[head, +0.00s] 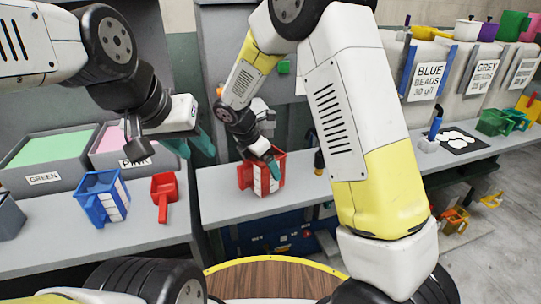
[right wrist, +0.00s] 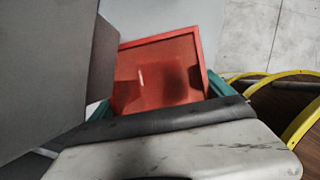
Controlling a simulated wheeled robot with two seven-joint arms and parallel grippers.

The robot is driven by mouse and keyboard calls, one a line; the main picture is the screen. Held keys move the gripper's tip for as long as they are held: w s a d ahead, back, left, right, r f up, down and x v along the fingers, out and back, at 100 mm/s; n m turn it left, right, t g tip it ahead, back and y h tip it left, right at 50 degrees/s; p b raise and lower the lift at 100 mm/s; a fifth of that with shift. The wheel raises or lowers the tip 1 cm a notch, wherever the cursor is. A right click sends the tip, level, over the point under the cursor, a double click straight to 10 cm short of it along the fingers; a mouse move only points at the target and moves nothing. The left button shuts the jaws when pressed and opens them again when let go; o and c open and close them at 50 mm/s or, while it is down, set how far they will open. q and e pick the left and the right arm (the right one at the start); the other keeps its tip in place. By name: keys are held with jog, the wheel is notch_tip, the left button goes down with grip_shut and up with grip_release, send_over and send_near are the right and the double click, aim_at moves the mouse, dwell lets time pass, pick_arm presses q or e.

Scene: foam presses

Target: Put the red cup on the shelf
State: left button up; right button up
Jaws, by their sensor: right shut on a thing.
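The red cup (head: 246,178) is a square, open-topped container with white stripes on its front. It is at the grey bench top in the middle of the head view. My right gripper (head: 274,172) is shut on it, with teal fingers at its sides. In the right wrist view, the cup's red rim and inside (right wrist: 160,75) lie between the teal fingers, and no contents can be made out. My left gripper (head: 192,147) is open and empty above the left bench, apart from the cup. I cannot tell which surface is the task's shelf.
A blue striped cup (head: 95,205) and a red scoop (head: 164,192) stand on the left bench (head: 150,233), before the GREEN and PINK bins (head: 43,180). A dark bottle (head: 319,162) stands right of the red cup. Hoppers labelled BLUE and GREY (head: 427,77) carry several coloured pots.

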jog(key=shift+w+d+f, duration=0.3)
jog(key=shift+d+f, duration=0.05)
jog(key=shift+d, duration=0.05)
jog(key=shift+s+a+f, duration=0.2)
jog(key=shift+f, duration=0.2)
jog(key=shift+w+d, duration=0.1)
jog(key=shift+f, duration=0.15)
jog(key=o, duration=1.2)
jog(key=shift+c, duration=0.2)
jog(key=v, duration=1.2)
